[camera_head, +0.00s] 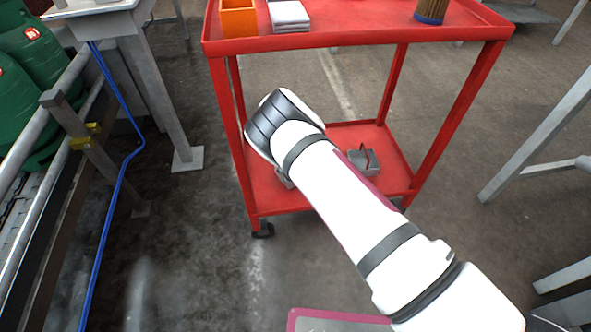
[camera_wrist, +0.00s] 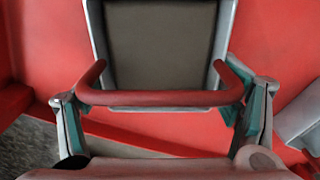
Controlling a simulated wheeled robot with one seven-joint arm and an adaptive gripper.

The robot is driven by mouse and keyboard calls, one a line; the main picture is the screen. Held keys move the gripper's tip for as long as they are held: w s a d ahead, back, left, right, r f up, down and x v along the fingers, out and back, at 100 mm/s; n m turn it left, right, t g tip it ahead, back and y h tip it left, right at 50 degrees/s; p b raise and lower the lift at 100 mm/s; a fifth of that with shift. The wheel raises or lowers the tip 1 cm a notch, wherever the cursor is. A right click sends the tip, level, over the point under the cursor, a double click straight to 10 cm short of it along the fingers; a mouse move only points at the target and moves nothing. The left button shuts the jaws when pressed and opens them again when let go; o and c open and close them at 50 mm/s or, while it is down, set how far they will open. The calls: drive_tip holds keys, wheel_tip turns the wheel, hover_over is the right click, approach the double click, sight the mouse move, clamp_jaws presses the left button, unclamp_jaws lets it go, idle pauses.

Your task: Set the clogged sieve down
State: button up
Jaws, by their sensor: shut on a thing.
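The sieve (camera_wrist: 165,45) shows in the wrist view as a grey frame around a dark, filled-looking mesh, with a red handle (camera_wrist: 160,98) across its near side. My gripper (camera_wrist: 163,105) has a finger at each end of the handle and is shut on it. The sieve is over the red lower shelf of the cart (camera_wrist: 50,50); I cannot tell whether it touches the shelf. In the head view my arm hides the gripper and nearly all of the sieve; only a small grey piece (camera_head: 284,178) shows below the wrist.
The cart's top shelf (camera_head: 360,33) above bears an orange box (camera_head: 238,18), a stack of pale cloths (camera_head: 289,15) and a brown cylinder (camera_head: 431,11). Red posts stand at the corners.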

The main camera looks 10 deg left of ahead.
drive_tip(key=shift+f, duration=0.4)
drive_tip(key=o, duration=1.2)
wheel_tip(320, 180, up, 8)
drive_tip(key=shift+f, duration=0.25)
